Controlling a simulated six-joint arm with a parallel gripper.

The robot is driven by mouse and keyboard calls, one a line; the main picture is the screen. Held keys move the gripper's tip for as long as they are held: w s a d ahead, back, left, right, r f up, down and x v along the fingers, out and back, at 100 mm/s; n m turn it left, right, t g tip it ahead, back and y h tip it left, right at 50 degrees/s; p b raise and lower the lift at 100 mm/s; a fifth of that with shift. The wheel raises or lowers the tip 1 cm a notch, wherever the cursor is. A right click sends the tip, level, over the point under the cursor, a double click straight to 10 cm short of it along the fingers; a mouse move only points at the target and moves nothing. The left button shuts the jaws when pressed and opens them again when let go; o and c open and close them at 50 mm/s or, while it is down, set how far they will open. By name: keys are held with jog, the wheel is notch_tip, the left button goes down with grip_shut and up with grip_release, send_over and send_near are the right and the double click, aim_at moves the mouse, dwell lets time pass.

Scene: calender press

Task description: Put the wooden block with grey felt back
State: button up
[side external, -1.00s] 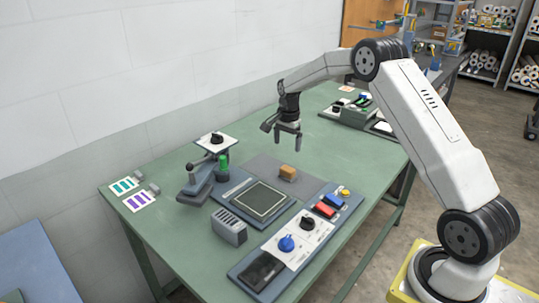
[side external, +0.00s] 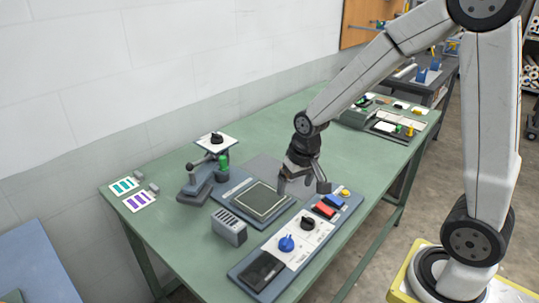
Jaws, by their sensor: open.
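My gripper (side external: 294,182) is low over the table, at the right rear corner of the square framed pad (side external: 262,201). It is open. The wooden block is not visible now; the gripper and wrist cover the spot on the grey mat (side external: 262,166) where it stood a second ago. I cannot tell whether the block is between the fingers. Its grey felt cannot be made out.
A control panel with a blue knob (side external: 286,243) and red and blue buttons runs along the near side. A lever press (side external: 205,170) stands left of the pad. A slotted grey block (side external: 229,226) is in front.

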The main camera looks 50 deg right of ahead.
jog(key=s+a+f+n, duration=0.1)
jog(key=s+a+n, duration=0.2)
jog(key=s, duration=0.5)
jog(key=shift+a+n+t, duration=0.15)
jog(key=shift+n+t, duration=0.15)
jog(key=shift+n, duration=0.2)
dwell(0.4)
